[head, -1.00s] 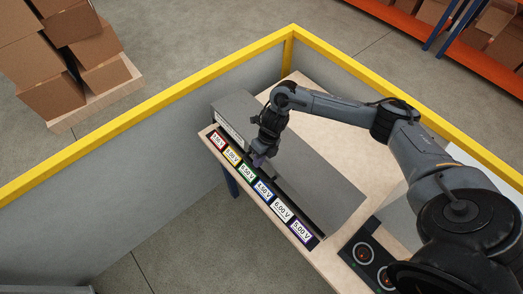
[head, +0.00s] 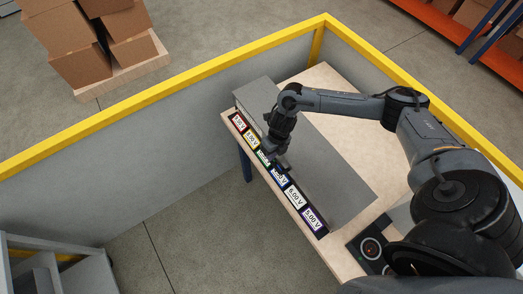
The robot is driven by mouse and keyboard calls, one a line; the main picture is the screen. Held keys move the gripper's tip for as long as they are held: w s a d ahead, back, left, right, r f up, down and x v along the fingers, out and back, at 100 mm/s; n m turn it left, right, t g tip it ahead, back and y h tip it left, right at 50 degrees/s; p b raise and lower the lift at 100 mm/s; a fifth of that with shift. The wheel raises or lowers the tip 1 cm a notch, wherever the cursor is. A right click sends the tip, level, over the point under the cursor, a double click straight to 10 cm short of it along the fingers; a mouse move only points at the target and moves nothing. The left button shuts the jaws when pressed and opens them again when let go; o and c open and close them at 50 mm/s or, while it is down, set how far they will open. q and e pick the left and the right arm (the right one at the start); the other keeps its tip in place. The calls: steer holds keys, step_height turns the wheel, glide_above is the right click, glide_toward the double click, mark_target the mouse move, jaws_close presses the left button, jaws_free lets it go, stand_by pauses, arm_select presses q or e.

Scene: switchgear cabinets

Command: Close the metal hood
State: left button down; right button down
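The metal hood (head: 335,170) is a long grey cover on the table, behind a row of coloured voltage labels (head: 294,197). Its top looks flat, and a dark line runs between its front edge and the labels. I cannot tell whether it is fully shut. My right gripper (head: 283,165) points down at the front edge of the hood, near the middle of the label row, and partly covers the green and blue labels. Its fingers are too small and dark to tell whether they are open or touching the hood. My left gripper is not in view.
The wooden table (head: 330,90) has bare room behind the hood. A yellow-topped grey barrier (head: 170,140) runs along the back and left. A dark panel with round controls (head: 371,248) sits at the lower right. Stacked cardboard boxes (head: 75,40) stand beyond the barrier.

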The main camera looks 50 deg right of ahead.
steer(key=shift+f, duration=0.35)
steer(key=shift+s+d, duration=0.1)
